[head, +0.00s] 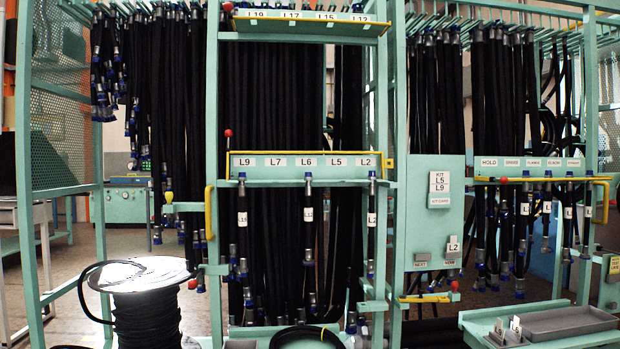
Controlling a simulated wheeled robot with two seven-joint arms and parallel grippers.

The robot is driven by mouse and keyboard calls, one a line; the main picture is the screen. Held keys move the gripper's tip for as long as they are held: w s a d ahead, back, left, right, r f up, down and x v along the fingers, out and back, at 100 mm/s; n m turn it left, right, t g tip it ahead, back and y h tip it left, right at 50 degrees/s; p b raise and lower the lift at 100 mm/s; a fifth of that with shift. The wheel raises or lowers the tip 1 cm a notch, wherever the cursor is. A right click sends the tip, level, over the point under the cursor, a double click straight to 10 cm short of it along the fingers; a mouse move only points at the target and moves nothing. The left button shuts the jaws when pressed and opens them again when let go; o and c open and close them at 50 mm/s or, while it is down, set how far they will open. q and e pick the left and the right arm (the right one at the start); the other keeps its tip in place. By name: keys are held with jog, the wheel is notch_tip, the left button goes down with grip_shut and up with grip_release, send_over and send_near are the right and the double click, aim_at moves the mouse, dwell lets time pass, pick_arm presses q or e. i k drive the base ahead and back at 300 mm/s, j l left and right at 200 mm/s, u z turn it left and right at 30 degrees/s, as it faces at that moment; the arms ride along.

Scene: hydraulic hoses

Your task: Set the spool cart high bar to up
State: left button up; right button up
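A spool (147,318) wound with black hose, with a pale top flange, stands at the lower left beside the teal rack. I cannot tell for sure which part is the spool cart high bar. A labelled upper bar (305,28) marked L19, L17, L15 and L12 runs across the top of the middle bay, with a red knob (228,6) at its left end. A lower labelled bar (305,170) runs level across the bay, with its own red knob (229,133). Neither of my grippers is in view.
Black hoses (270,95) hang densely in the rack. A teal kit panel (436,215) stands right of centre. A yellow handle (209,212) stands upright left of the middle bay. A grey tray (568,322) sits at the lower right.

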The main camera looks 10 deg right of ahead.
aim_at(227, 6)
jog(key=i+j+u, duration=0.2)
jog(key=i, duration=0.25)
jog(key=i+j+u, duration=0.15)
jog(key=i, duration=0.3)
jog(key=i+j+u, duration=0.2)
jog(key=i, duration=0.25)
jog(key=l, duration=0.1)
